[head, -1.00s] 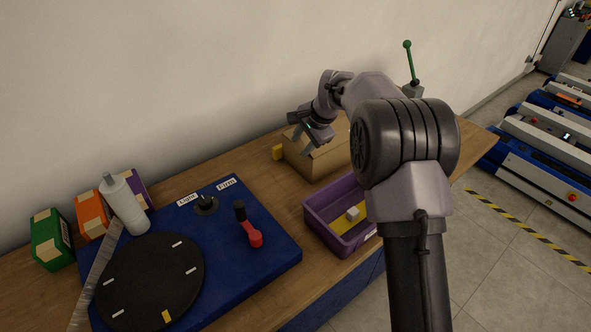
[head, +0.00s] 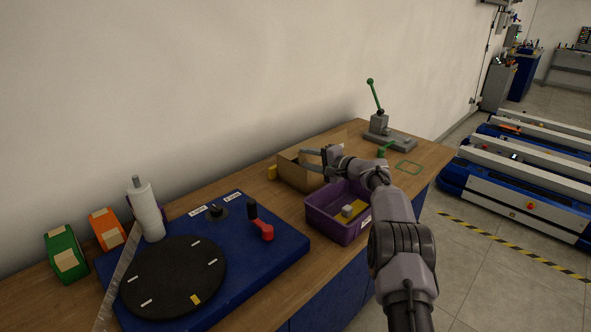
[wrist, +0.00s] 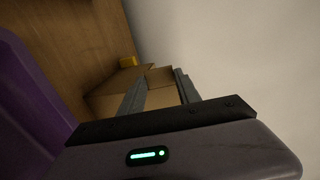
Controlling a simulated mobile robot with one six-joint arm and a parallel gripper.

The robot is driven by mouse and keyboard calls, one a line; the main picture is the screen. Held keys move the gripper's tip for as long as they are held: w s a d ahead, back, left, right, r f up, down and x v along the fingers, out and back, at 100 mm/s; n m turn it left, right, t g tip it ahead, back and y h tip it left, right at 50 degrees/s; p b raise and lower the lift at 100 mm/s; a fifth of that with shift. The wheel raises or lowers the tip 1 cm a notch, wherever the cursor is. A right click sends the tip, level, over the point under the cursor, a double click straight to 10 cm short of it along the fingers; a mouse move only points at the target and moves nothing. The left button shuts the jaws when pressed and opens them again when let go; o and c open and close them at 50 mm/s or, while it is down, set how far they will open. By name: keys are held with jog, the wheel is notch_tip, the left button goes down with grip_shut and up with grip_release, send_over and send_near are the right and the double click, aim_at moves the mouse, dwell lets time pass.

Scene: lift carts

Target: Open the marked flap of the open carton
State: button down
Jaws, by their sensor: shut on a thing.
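The open carton (head: 293,178) is brown cardboard and stands on the wooden bench near the wall. A flap (head: 335,142) stands up along its back side. My gripper (head: 304,158) reaches in from the right at the carton's top, fingers pointing left. In the wrist view the carton (wrist: 103,100) lies beyond and between the two fingers, and my gripper (wrist: 160,76) is shut on a cardboard flap (wrist: 160,77). The fingers stand apart with the cardboard between them. I cannot make out a mark on the flap, and my wrist hides part of the carton.
A purple bin (head: 330,226) with small items stands close in front of the carton. A small yellow block (head: 272,173) is left of it. A blue turntable unit (head: 285,250) is at the left, a green-handled press (head: 379,125) at the back right. The wall (head: 230,100) is close behind.

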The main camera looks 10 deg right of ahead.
jog(key=shift+s+d+f+t+y+b, duration=0.3)
jog(key=shift+t+y+b, duration=0.35)
jog(key=shift+b, duration=0.7)
jog(key=shift+r, duration=0.1)
jog(key=c, duration=0.8)
grip_release()
jog(key=shift+c, duration=0.2)
jog(key=shift+s+d, duration=0.1)
jog(key=shift+d, duration=0.05)
jog(key=p+v, duration=0.3)
jog(key=v, duration=1.4)
jog(key=shift+s+p, duration=0.2)
jog(key=shift+p, duration=0.2)
